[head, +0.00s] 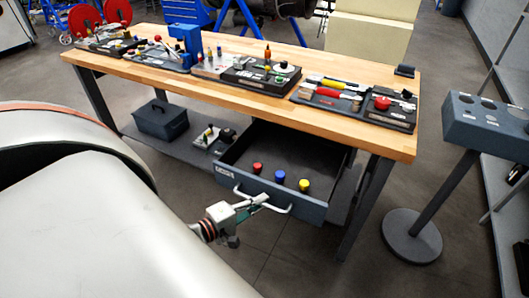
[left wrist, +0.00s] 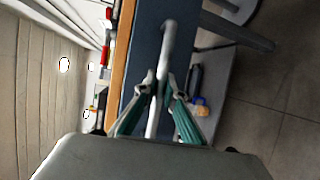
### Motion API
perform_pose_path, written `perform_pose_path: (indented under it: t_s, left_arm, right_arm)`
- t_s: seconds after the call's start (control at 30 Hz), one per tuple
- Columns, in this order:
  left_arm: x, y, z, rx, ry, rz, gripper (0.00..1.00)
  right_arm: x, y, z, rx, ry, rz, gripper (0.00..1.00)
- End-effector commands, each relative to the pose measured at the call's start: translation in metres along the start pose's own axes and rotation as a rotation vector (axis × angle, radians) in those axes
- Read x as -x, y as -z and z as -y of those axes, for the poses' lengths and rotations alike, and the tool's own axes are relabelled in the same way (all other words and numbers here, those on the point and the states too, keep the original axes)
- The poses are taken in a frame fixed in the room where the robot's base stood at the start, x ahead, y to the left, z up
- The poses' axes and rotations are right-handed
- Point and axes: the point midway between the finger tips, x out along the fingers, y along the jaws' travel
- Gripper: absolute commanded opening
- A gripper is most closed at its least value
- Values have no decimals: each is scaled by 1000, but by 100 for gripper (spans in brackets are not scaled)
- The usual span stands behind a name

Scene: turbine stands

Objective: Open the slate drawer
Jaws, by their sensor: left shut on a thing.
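The slate drawer (head: 311,206) under the wooden workbench stands pulled out, and its dark inside shows. It has a pale bar handle (head: 285,209) across its front. My left gripper (head: 262,199) is shut on this handle near its middle. In the left wrist view the green-sided fingers (left wrist: 160,92) close around the pale handle bar (left wrist: 168,38), with the slate drawer front (left wrist: 146,38) behind it. My right gripper is in neither view.
The wooden workbench (head: 225,95) carries several tool trays. A dark box (head: 160,120) and a small tray (head: 212,138) rest on the lower shelf. A slate stand (head: 411,236) with a round base is at the right. The floor before the drawer is clear.

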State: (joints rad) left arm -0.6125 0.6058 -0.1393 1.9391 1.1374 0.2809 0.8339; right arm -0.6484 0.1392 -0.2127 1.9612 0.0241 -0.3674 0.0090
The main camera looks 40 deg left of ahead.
Motion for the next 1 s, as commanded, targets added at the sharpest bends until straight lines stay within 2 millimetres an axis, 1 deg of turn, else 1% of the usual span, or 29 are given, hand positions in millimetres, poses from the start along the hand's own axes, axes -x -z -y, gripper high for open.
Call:
perform_pose_path:
  t_s: [0.13, 0.43, 0.47, 0.5, 0.83, 0.93, 1.0]
  left_arm:
    - [4, -1, 0, 0, -2, -2, 0]
    - [4, -1, 0, 0, -2, -2, 0]
    - [4, -1, 0, 0, -2, -2, 12]
    - [4, -1, 0, 0, -2, -2, 18]
    - [4, -1, 1, 0, 0, -1, 18]
    - [10, -1, 2, 0, 2, -1, 18]
    - [18, -1, 2, -2, 3, 0, 18]
  right_arm:
    - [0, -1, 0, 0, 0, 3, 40]
    - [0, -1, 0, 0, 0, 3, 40]
    - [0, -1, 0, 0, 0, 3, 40]
    - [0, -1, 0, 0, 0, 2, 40]
    - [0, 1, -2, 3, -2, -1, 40]
    - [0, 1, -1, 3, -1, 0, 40]
    - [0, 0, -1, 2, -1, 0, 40]
